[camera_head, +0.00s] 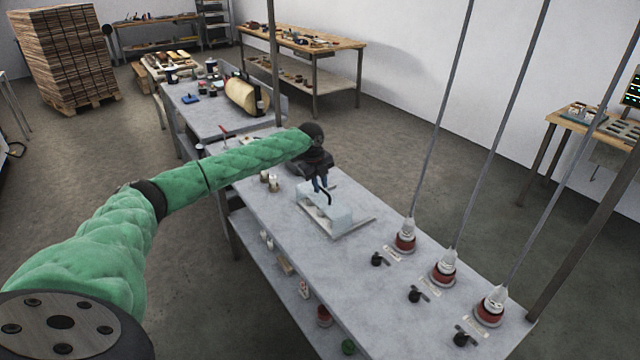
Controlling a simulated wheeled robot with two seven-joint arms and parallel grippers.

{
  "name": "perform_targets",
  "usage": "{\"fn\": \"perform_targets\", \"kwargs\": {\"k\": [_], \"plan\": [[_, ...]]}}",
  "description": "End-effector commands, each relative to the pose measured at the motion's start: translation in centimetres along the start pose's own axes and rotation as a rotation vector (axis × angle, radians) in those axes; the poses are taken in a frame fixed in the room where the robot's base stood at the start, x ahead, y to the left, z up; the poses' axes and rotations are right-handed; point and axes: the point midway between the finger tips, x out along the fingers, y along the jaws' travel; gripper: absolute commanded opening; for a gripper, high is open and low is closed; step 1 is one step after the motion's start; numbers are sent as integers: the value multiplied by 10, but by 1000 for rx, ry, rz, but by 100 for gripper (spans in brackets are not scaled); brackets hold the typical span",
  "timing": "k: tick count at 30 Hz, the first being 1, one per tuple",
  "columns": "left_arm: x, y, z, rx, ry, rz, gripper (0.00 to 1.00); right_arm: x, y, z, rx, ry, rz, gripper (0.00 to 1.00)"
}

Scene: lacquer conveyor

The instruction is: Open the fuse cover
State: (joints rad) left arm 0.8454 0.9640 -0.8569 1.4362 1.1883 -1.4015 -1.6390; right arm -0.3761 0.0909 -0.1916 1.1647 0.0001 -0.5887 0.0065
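A pale, translucent box-like cover, which looks like the fuse cover (316,207), sits on a flat light plate (352,228) on the grey workbench. A dark curved piece, perhaps its handle, shows at its top. My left arm, in a green sleeve, reaches across from the left. My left gripper (321,184) points down right over the cover, with its fingertips at or close to the dark piece. The fingers are too small to show whether they touch or grip it. What lies inside the cover cannot be made out. My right gripper is not in view.
Three red-and-white fittings (405,238) on hanging rods stand along the bench's right part, with small black knobs (377,259) beside them. Small canisters (273,183) stand left of the cover. The workbench (300,262) is bare in front of the plate.

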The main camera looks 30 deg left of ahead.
Motion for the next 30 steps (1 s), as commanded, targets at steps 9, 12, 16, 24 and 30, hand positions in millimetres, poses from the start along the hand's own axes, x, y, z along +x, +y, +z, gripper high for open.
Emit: {"fn": "perform_targets", "kwargs": {"k": [9, 12, 16, 24, 30], "plan": [[0, 0, 0, 0, 0, 0, 0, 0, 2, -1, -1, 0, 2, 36], [1, -5, 0, -1, 0, -1, 0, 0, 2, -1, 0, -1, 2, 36], [4, -22, 0, -2, 0, -3, 0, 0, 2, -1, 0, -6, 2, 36], [13, -65, 0, -2, 1, -2, 0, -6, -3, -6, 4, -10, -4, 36], [18, -94, 1, -2, 0, -3, 0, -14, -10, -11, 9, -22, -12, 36]]}}
